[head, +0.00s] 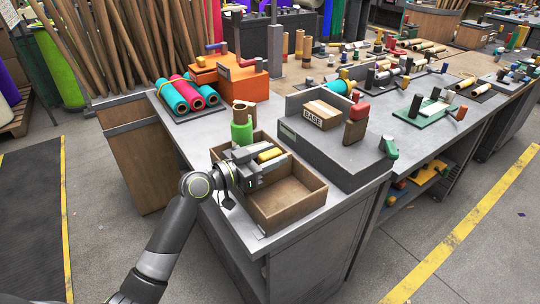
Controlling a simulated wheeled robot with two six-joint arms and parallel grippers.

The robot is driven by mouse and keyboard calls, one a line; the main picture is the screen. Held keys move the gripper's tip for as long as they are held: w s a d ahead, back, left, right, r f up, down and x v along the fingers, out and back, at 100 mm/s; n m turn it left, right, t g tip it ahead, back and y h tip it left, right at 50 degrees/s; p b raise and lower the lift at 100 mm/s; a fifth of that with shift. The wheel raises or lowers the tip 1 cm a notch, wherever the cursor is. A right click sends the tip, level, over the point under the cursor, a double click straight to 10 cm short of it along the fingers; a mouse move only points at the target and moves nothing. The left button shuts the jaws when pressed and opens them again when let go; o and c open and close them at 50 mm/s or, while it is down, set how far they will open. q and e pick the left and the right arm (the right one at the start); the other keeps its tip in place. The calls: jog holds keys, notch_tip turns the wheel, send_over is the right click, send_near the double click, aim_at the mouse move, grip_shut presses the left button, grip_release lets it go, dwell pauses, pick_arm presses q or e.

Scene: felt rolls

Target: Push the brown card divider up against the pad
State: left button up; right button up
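A brown open-topped wooden tray (296,211) stands on the near end of the grey workbench. My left gripper (276,167) reaches over the tray from the left, low over its middle; its fingers are too small and dark to tell open from shut. A yellow roll (268,155) lies right beside the gripper on its far side. A green roll (241,131) stands upright at the tray's far left. I cannot clearly pick out the brown card divider or the pad; the gripper hides part of the tray's inside. My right gripper is not in view.
A grey raised block (340,160) behind the tray carries a cardboard box marked BASE (322,114). A brown piece with a red top (355,132) stands beside it. Teal and pink rolls (187,95) lie at the back left, by an orange box (240,84).

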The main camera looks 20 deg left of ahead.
pick_arm(q)
grip_shut()
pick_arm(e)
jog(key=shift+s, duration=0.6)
